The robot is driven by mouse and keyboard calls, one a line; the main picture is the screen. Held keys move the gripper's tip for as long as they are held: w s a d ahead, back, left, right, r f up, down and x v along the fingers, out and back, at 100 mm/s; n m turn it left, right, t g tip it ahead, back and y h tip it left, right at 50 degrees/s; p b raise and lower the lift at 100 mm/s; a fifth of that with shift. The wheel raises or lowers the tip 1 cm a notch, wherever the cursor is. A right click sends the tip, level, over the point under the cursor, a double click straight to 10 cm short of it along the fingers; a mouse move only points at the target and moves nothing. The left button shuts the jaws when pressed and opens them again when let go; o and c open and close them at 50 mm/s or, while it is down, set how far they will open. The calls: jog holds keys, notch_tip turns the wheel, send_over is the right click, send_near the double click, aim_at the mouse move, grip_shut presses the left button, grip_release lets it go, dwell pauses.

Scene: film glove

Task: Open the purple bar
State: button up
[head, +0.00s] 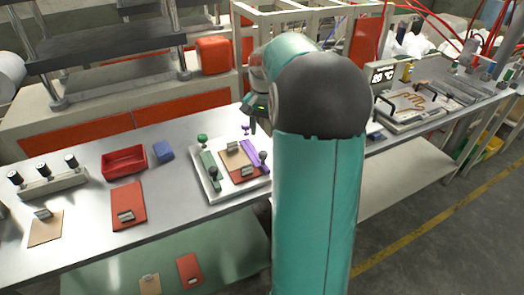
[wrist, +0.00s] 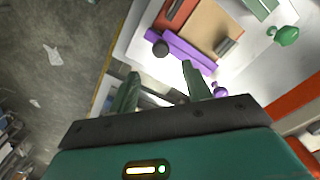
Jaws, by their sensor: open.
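The purple bar (head: 256,157) lies along the right side of a white tray (head: 212,198) on the metal table. My gripper (wrist: 160,79) is open and empty. Its right fingertip appears close to the bar in the picture; contact cannot be told. In the head view my gripper (head: 250,112) is near the tray's far side, partly hidden by my own arm.
A green bar (head: 211,171) and green knob (head: 202,139) are on the tray's left. A red bin (head: 124,162), blue block (head: 164,151) and red sheet (head: 128,200) lie further left. A machine with orange panels (head: 155,113) stands behind the table.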

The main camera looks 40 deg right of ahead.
aim_at(263, 152)
notch_tip(263, 152, down, 8)
jog(key=shift+a+f, duration=0.1)
jog(key=shift+f, duration=0.1)
jog(key=shift+c, duration=0.4)
